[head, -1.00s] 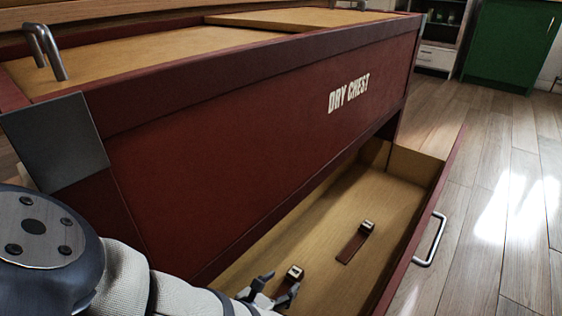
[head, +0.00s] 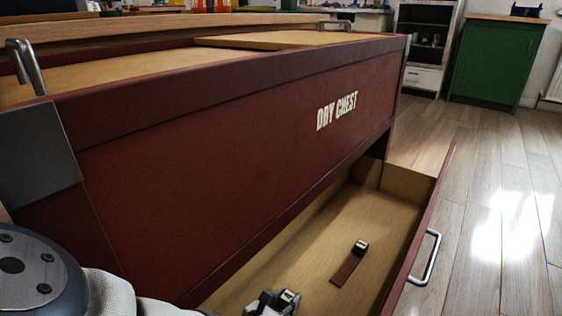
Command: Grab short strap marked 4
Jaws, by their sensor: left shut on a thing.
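A short brown strap with a metal buckle end (head: 346,268) lies on the floor of the open drawer (head: 390,205). No number on it can be read. My left gripper (head: 276,300) is low in the drawer at the bottom edge of the view, shut on a second strap (head: 288,296). Only this strap's buckle end shows between the fingers; the rest is hidden by the gripper or cut off by the frame, and its marking cannot be read. My right gripper is not in view.
The dark red chest lettered "DRY CHEST" (head: 240,140) stands above and behind the drawer. The drawer front has a metal handle (head: 426,258). A green cabinet (head: 495,62) stands far right. The wooden floor (head: 500,190) to the right is clear.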

